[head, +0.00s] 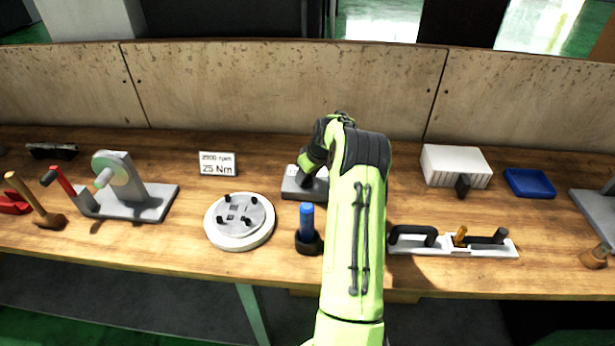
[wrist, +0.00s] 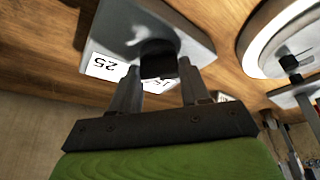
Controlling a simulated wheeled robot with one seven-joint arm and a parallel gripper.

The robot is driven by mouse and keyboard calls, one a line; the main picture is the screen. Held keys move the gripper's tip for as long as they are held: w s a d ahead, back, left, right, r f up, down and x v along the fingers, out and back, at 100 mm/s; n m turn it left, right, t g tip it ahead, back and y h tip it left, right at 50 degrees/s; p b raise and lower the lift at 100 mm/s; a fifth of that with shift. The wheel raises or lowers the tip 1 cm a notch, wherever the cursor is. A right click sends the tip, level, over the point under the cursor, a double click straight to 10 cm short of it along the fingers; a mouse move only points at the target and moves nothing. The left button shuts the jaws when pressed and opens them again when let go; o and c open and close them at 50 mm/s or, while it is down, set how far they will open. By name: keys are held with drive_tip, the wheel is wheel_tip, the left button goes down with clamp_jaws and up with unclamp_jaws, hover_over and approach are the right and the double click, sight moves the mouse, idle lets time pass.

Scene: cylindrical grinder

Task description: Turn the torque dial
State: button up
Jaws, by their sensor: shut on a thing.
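The torque dial is a dark knob (wrist: 158,62) on a grey base with white number labels, one reading 25, in the wrist view. My gripper (wrist: 158,80) has one finger on each side of the knob and is shut on it. In the head view the dial's grey base (head: 292,188) stands at the middle of the bench. My arm hides its right part, and the knob cannot be made out there.
A sign (head: 217,164) reads 2500 rpm and 25 Nm. A round white plate with a grey disc (head: 239,222) and a blue-handled tool (head: 307,222) stand in front. A tool holder (head: 480,247) and a white box (head: 456,162) stand right. The low back panel (head: 270,90) closes the bench.

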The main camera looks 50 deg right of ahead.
idle(0.4)
drive_tip(key=o, duration=1.1)
drive_tip(key=shift+c, duration=0.2)
drive_tip(key=p+v, duration=0.1)
drive_tip(key=v, duration=1.4)
drive_tip(key=shift+r+p, duration=0.35)
drive_tip(key=shift+r, duration=0.05)
drive_tip(key=shift+a, duration=0.15)
